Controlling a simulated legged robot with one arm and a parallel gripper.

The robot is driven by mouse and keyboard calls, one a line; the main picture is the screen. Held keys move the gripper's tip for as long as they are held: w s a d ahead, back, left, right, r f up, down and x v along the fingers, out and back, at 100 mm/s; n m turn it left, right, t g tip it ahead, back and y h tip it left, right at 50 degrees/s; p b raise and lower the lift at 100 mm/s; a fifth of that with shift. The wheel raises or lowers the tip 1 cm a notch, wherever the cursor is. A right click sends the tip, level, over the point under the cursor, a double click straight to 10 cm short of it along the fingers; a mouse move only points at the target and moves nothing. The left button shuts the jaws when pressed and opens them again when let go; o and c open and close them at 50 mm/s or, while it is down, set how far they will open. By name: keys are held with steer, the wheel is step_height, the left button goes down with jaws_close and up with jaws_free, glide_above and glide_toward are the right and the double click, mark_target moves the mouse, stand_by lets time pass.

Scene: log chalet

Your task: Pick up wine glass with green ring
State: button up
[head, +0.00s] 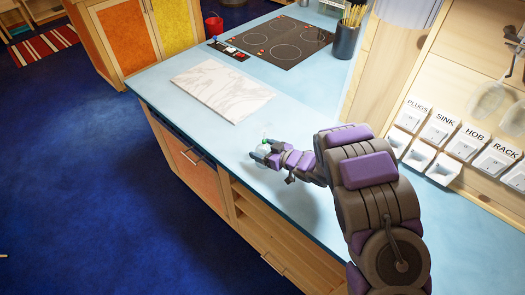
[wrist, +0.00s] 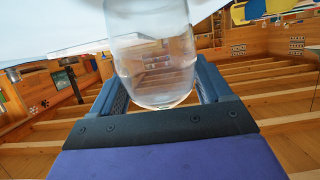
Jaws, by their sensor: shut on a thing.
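My gripper (head: 262,154) is low over the blue worktop, near its front edge, with its jaws around a clear wine glass. In the wrist view the glass (wrist: 153,55) stands between the two fingers of my gripper (wrist: 160,85), and its clear wall fills the gap. A small green ring (head: 265,141) shows at the jaws in the head view. The rest of the glass is hard to make out there, and I cannot tell whether it touches the worktop.
A marbled board (head: 222,89) lies on the worktop (head: 205,140) beyond my gripper. Behind it are a black hob (head: 275,41) and a dark utensil pot (head: 346,40). Labelled switches (head: 438,132) line the right wall. The blue floor (head: 75,150) is open at left.

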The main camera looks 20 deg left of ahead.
mark_target(265, 144)
steer(key=shift+r, duration=0.55)
step_height(265, 144, up, 2)
steer(key=shift+s+r+p, duration=0.1)
steer(key=shift+r+p, duration=0.1)
steer(key=shift+p, duration=0.2)
steer(key=s+d, duration=0.3)
steer(key=s, duration=0.4)
steer(key=s+d+r+p, duration=0.1)
steer(key=s+d, duration=0.2)
steer(key=s, duration=0.4)
steer(key=shift+s+p, duration=0.3)
steer(key=shift+w+d+r, duration=0.1)
steer(key=shift+d, duration=0.05)
